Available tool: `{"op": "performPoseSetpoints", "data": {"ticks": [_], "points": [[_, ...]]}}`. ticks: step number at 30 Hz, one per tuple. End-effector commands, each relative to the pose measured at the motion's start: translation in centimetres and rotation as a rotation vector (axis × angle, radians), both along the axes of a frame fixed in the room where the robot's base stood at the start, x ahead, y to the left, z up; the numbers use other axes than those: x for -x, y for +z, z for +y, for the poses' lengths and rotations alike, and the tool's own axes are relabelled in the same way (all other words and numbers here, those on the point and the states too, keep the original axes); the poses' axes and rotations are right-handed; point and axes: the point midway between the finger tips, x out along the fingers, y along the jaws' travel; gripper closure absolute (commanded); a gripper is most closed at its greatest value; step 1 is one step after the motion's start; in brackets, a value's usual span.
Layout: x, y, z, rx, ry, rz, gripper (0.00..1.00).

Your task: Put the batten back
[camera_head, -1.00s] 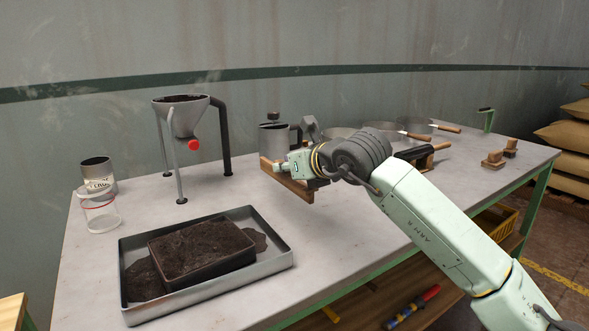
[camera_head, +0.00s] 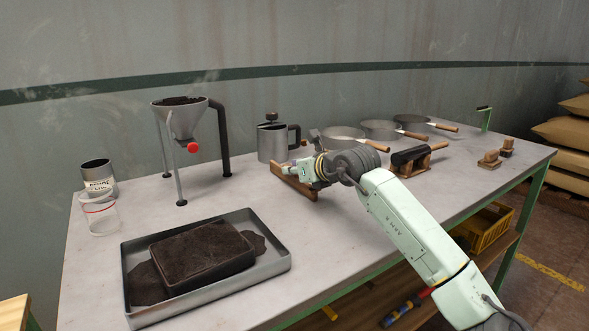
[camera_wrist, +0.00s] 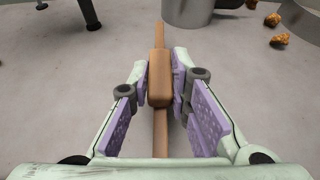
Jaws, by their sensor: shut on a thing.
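The batten (camera_head: 283,181) is a long, thin wooden strip with a thicker wooden grip block (camera_wrist: 159,62) on its middle. My gripper (camera_head: 298,172) is shut on this block, as the wrist view (camera_wrist: 160,82) shows with one finger on each side. The batten runs away from me in the wrist view, at or just above the bench top; I cannot tell whether it touches. A dark soil-filled tray (camera_head: 204,285) sits in a larger metal tray (camera_head: 283,262) at front left. My gripper and wrist hide part of the batten's right half in the head view.
A metal jug (camera_head: 270,144) stands just behind the batten. A funnel on legs (camera_head: 183,122) stands back left, near a tin (camera_head: 97,172) and a clear cup (camera_head: 100,218). Pans (camera_head: 380,128), a dark roller (camera_head: 409,160) and wooden blocks (camera_head: 489,159) lie right. Bench (camera_head: 330,240) is clear in front.

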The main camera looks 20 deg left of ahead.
Motion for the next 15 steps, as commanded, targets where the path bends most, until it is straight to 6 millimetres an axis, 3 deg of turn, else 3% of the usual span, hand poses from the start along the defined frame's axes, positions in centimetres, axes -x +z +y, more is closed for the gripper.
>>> {"op": "performPoseSetpoints", "data": {"ticks": [6, 7, 15], "points": [[-0.01, -0.52, -0.01, 0.0, 0.0, 0.0, 1.0], [0.01, -0.4, -0.01, 0.0, 0.0, 0.0, 0.81], [0.01, -0.32, -0.01, 0.0, 0.0, 0.0, 0.63]]}}
